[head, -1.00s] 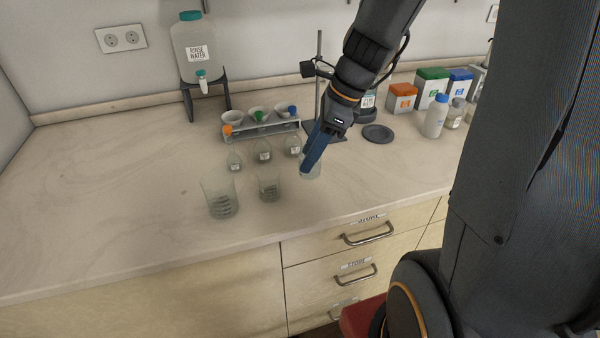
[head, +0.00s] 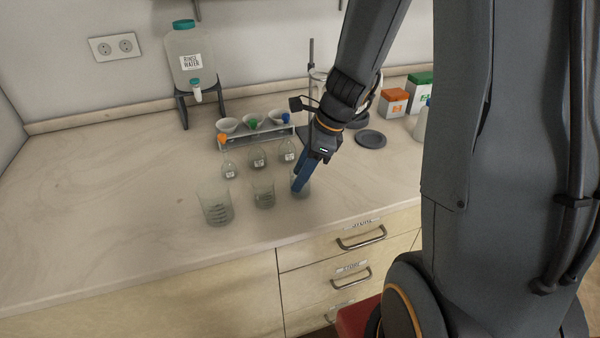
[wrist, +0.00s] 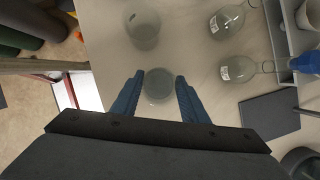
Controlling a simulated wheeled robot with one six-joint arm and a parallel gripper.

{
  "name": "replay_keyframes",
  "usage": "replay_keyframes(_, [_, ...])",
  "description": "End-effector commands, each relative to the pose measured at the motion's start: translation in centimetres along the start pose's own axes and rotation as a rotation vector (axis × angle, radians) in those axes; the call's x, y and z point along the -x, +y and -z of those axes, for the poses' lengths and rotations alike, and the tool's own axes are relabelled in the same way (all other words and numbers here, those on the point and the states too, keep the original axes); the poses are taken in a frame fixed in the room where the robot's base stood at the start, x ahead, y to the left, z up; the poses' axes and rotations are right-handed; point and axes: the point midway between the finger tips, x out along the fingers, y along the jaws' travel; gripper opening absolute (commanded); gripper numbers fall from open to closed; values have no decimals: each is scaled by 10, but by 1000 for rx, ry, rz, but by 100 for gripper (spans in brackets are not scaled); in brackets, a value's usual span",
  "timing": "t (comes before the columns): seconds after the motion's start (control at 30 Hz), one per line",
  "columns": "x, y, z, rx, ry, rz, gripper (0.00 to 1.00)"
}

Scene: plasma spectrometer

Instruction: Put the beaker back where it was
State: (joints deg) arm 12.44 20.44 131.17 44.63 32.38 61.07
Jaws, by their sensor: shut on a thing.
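My gripper (head: 298,186) is shut on a small clear glass beaker (head: 304,187) at the right end of a row of beakers near the bench's front edge. In the wrist view the held beaker (wrist: 158,86) sits between the two blue fingers (wrist: 156,98). I cannot tell whether its base touches the bench. A second beaker (head: 263,195) stands just left of it, and it also shows in the wrist view (wrist: 142,28). A larger beaker (head: 216,208) stands further left. The fingers partly hide the held beaker in the head view.
Several labelled flasks (head: 257,158) stand close behind the beakers, before a rack (head: 254,135) with funnels. A rinse water tank (head: 190,58) stands at the back left. A dark round disc (head: 370,139) lies right. The bench's left side (head: 110,190) is clear.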

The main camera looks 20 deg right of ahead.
Motion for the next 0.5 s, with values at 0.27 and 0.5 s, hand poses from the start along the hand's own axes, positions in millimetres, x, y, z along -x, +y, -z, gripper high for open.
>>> replay_keyframes(0.27, [-1, 0, 0, 0, 0, 0, 12])
replay_keyframes(0.5, [-2, 0, 1, 0, 0, 0, 59])
